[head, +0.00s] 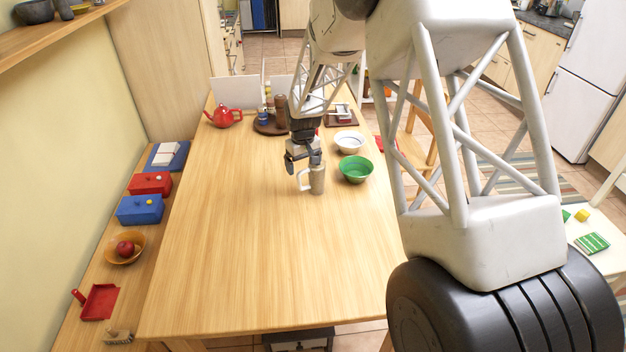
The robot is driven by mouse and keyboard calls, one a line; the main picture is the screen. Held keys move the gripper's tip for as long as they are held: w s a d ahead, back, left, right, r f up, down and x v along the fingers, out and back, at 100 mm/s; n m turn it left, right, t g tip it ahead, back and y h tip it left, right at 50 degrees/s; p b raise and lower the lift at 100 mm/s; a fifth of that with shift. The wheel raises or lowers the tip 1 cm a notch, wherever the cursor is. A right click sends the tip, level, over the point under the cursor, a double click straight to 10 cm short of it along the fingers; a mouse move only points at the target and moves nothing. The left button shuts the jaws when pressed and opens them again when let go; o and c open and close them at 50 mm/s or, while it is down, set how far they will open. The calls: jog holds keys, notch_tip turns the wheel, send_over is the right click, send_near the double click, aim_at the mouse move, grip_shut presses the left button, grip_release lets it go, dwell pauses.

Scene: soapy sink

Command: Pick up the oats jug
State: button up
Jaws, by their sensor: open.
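A greyish-beige jug (317,181) with a pale handle on its left side stands upright on the wooden table (240,240); it looks like the oats jug, but no label can be read. My gripper (303,163) points down at the jug's top, with its dark fingers apart. The fingers overlap the jug's upper part in this view. I cannot tell whether they touch it or are around its rim. Nothing is seen held.
A green bowl (356,170) stands close to the jug's right, with a white bowl (349,142) behind it. A red teapot (223,117) and a dark round tray (267,126) are farther back. The table's front and left are clear.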

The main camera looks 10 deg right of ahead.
aim_at(304, 170)
jog(key=shift+f, duration=2.6)
jog(key=c, duration=1.2)
